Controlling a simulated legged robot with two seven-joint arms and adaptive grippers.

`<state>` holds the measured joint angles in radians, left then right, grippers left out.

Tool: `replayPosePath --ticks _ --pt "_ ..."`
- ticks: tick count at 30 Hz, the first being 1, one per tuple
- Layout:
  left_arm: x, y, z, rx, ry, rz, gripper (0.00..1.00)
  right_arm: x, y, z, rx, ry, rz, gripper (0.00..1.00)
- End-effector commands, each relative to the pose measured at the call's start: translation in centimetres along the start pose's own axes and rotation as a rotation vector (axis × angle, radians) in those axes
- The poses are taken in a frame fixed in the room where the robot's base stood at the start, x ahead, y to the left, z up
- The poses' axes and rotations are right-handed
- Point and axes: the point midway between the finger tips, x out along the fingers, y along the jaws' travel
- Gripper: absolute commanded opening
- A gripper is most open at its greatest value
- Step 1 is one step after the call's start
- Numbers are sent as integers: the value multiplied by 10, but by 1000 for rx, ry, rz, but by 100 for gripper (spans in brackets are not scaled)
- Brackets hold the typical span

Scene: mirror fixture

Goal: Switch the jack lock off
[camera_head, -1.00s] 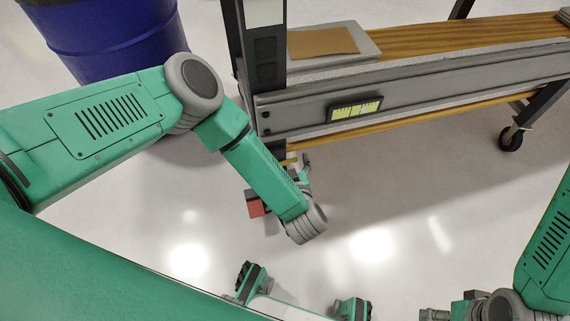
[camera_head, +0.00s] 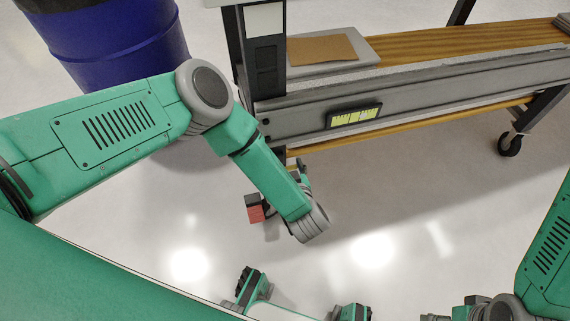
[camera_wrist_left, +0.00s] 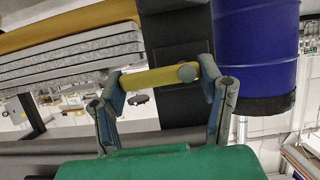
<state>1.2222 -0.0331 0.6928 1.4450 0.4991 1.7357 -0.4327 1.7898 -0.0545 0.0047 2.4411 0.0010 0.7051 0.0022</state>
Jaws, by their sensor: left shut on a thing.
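A yellow bar with a round grey end (camera_wrist_left: 160,77) spans between the fingers of my left gripper (camera_wrist_left: 161,80) in the left wrist view. The gripper is shut on this bar, beside the dark post; I cannot tell for certain that it is the jack lock. In the head view my left gripper (camera_head: 301,168) is mostly hidden behind its own arm, just below the foot of the dark post (camera_head: 263,50). Only a small part of my right gripper (camera_head: 432,317) shows at the bottom edge, and its fingers cannot be made out.
A grey-sided workbench (camera_head: 420,100) with a yellow level display (camera_head: 354,115) extends right from the post. A blue drum (camera_head: 120,40) stands at upper left. A red and black block (camera_head: 255,209) shows beside my left forearm. Open floor lies below the bench.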

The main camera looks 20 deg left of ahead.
Motion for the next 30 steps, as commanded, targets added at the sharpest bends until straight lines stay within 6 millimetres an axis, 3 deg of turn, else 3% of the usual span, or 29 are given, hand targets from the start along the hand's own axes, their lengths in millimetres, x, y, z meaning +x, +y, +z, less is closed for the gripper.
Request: replayPosePath --ticks 11,12,13,23,30 --pt "0 1 1 42 -1 -15 33 -3 0 0 0 0 0 69" --pt "0 1 1 42 -1 -15 76 -3 0 0 0 0 0 69" --pt "0 1 1 42 -1 -15 83 -3 0 0 0 0 0 69" --pt "-4 1 1 41 -2 -15 83 -4 0 2 0 2 0 69" --pt "-43 3 2 43 -4 -12 83 -4 0 1 0 2 0 69"
